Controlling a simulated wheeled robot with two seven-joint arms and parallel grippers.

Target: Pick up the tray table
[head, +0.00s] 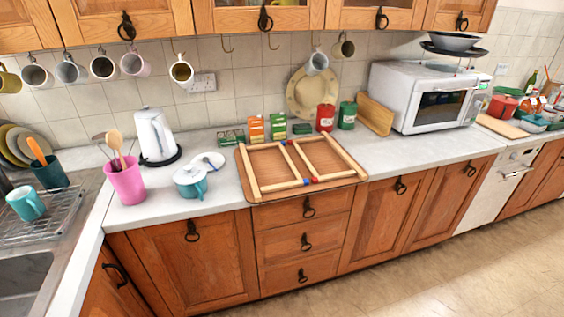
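The tray table (272,166) lies flat on the worktop in the middle of the view. It is a brown wooden board with lighter wooden leg frames folded on top. Small blue and red parts show at the leg corners. Its front edge is close to or slightly over the worktop's front edge, above the drawers; I cannot tell exactly. Nothing visible is resting on it. Neither of my grippers shows in the head view.
A teal pot (190,182), pink utensil cup (126,182) and kettle (155,134) stand left of the tray table. Small boxes (256,128) and red (326,117) and green (347,115) canisters stand behind it. A microwave (425,96) is right. Worktop (400,150) right of it is clear.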

